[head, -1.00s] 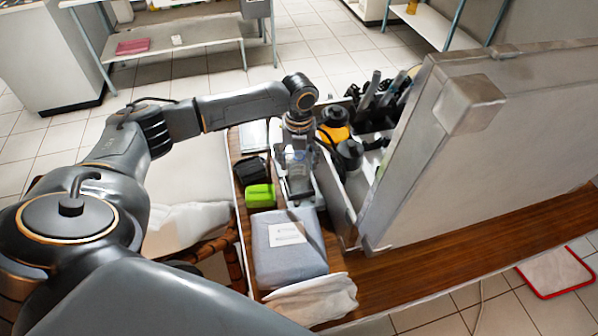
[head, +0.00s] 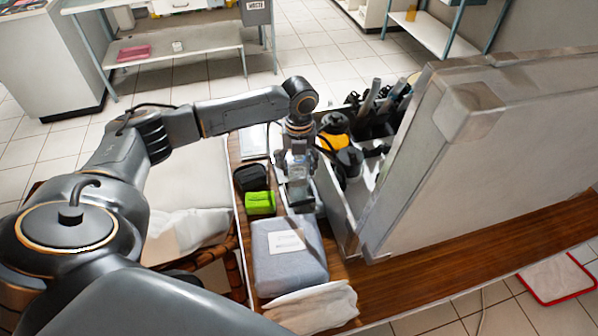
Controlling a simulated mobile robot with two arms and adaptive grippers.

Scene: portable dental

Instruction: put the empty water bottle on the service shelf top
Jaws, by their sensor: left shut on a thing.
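My left gripper (head: 300,190) points down over the wooden tabletop, between the green box and the open case. It is shut on a clear, pale thing, which I take to be the empty water bottle (head: 298,166). The fingers hide most of it, and I cannot tell whether it touches the table. A metal-legged unit with a lower shelf (head: 205,40) stands at the far upper left. Another shelf (head: 433,34) stands at the upper right. I cannot tell which is the service shelf. My right gripper is out of view.
A large grey case lid (head: 490,160) stands upright right of the gripper. Dark-topped bottles (head: 348,160) and handpieces are close beside it. A green box (head: 261,202), a black pouch (head: 252,177) and a blue-grey pack (head: 285,262) lie nearby. Tiled floor (head: 330,62) beyond is clear.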

